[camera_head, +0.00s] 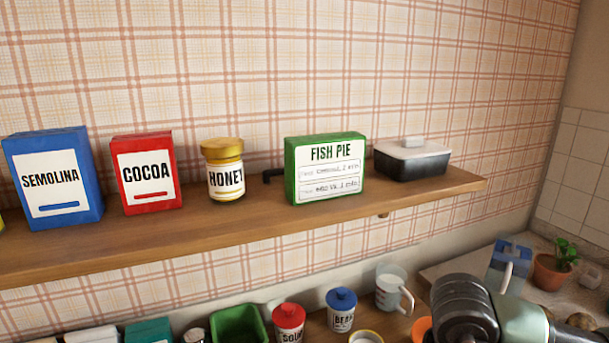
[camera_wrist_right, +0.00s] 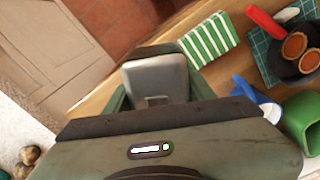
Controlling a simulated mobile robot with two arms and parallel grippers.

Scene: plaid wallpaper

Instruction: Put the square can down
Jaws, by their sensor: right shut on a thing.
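In the right wrist view, a grey, square-topped can (camera_wrist_right: 155,78) with a small tab on its near edge sits between the fingers of my right gripper (camera_wrist_right: 160,92). The gripper is shut on it, with one greenish finger on each side. The can's lower part is hidden, and I cannot tell how far it is above the wooden surface. In the head view my right arm comes in at the bottom right; its gripper and the can are not clearly seen there. My left gripper is in neither view.
The wall shelf (camera_head: 240,222) holds several items, including a fish pie box (camera_head: 325,168) and a black dish (camera_head: 411,160). Below stand a red jar (camera_head: 289,320), a blue-lidded jar (camera_head: 341,310) and a jug (camera_head: 391,284). A striped cloth (camera_wrist_right: 208,40) and a pan (camera_wrist_right: 290,68) lie beyond the can.

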